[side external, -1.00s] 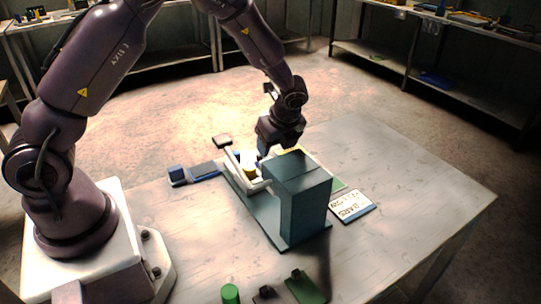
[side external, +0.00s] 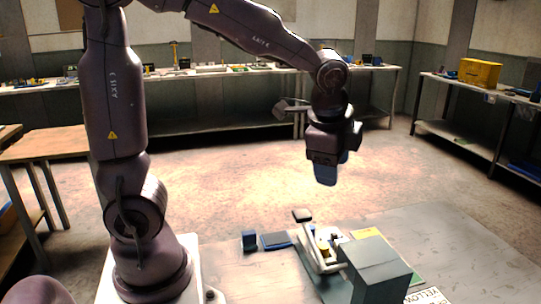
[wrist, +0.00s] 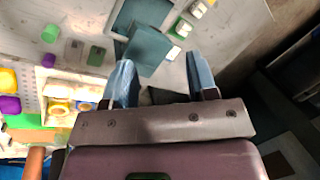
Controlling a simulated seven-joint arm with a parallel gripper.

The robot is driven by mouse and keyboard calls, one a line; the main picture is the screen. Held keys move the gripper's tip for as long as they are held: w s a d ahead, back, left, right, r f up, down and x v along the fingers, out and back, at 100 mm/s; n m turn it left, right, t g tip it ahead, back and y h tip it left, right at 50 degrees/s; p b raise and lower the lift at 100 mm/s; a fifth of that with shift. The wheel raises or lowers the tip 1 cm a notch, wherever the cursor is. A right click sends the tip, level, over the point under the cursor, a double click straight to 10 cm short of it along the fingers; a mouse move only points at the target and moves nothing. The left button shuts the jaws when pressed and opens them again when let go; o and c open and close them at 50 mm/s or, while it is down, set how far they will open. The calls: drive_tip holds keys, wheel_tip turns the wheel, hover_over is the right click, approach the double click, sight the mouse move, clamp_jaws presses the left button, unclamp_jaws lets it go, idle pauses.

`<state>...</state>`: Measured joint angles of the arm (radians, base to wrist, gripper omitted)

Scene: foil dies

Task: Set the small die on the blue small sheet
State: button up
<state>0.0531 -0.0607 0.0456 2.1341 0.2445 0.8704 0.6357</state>
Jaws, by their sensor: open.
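My gripper (side external: 326,180) is high above the table, with blue fingers pointing down. In the wrist view its two fingers (wrist: 161,82) are wide apart with nothing held between them. A flat dark-blue sheet (side external: 275,241) lies on the table left of the press, with a small upright blue block (side external: 249,240) beside it. A small yellow piece (side external: 323,246) sits in the press's pale frame; I cannot tell whether it is the small die. A yellow sheet (side external: 367,234) lies behind the press.
The press has a large teal-grey block (side external: 374,270) and a pale lever arm (side external: 306,232). A lettered card (side external: 428,296) lies right of it. In the wrist view, a green cylinder (wrist: 50,33) and several small pieces stand on the table. The table's right side is mostly clear.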

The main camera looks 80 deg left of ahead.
drive_tip(key=s+d+r+n+t+h, duration=0.1)
drive_tip(key=s+r+n, duration=0.1)
drive_tip(key=s+n, duration=0.2)
drive_tip(key=s+d+r+n+t+h, duration=0.1)
drive_tip(key=s+d+r+n+t, duration=0.1)
drive_tip(key=s+n, duration=0.3)
drive_tip(key=shift+s+r, duration=0.2)
drive_tip(key=shift+s, duration=1.55)
